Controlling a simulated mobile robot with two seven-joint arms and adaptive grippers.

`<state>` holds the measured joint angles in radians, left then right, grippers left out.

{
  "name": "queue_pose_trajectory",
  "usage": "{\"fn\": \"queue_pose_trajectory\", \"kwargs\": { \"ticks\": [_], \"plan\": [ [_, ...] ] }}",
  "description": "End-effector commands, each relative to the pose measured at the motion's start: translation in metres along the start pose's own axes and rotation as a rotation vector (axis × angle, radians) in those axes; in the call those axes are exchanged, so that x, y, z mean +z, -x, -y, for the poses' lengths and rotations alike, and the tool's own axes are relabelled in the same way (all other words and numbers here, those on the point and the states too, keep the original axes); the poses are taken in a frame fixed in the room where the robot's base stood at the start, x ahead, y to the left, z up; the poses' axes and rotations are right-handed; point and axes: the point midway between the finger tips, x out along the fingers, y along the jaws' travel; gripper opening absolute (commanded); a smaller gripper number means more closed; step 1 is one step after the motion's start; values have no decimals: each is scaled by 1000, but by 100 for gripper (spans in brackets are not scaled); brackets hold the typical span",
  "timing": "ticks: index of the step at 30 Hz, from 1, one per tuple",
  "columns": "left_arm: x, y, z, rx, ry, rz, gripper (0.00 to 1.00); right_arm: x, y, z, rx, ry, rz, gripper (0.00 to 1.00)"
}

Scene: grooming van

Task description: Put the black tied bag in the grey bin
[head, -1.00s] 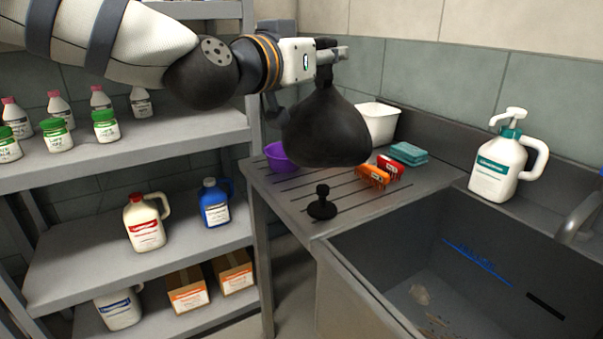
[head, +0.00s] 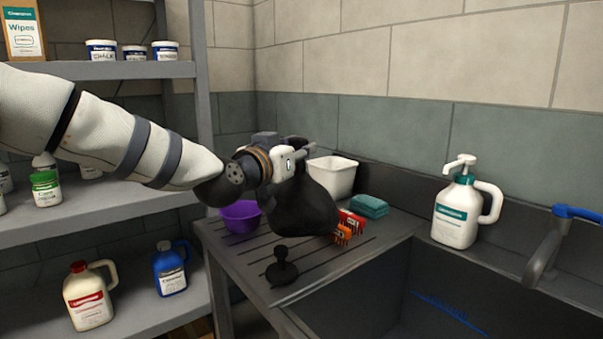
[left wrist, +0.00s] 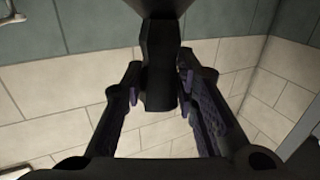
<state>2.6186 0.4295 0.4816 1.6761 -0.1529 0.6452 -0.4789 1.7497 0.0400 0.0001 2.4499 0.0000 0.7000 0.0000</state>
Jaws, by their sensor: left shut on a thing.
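The black tied bag (head: 304,207) hangs from my left gripper (head: 306,158) in the head view, in front of the drainboard. The gripper is shut on its tied neck. I cannot tell whether the bag's bottom touches the board. In the left wrist view, the dark neck (left wrist: 158,65) stands between the two fingers of the left gripper (left wrist: 160,95). No grey bin can be made out in these frames. My right gripper is not in view.
The ribbed drainboard (head: 235,262) holds a purple bowl (head: 240,217), a black plunger-like thing (head: 281,268), a white tub (head: 333,176), orange-red brushes and teal sponges (head: 369,206). A white pump jug (head: 457,213) stands behind the sink. Shelves (head: 110,215) with bottles stand left.

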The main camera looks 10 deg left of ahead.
Motion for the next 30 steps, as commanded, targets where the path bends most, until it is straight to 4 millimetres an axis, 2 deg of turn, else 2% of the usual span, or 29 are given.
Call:
{"fn": "queue_pose_trajectory", "kwargs": {
  "ticks": [7, 15, 25, 26, 28, 30],
  "plan": [
    [12, -11, 2, -1, 1, -4, 0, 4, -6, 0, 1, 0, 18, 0],
    [44, -14, 4, -1, 1, -4, 0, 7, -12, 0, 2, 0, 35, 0],
    [46, -14, 4, 0, -1, -6, 0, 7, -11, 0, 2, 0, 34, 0],
    [48, -14, 4, 0, -1, -3, 29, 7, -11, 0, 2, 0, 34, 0],
    [47, -14, 4, 0, -1, -4, 45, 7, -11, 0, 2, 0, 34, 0],
    [47, -14, 4, 0, -1, -4, 47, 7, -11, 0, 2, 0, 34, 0]
  ]
}}
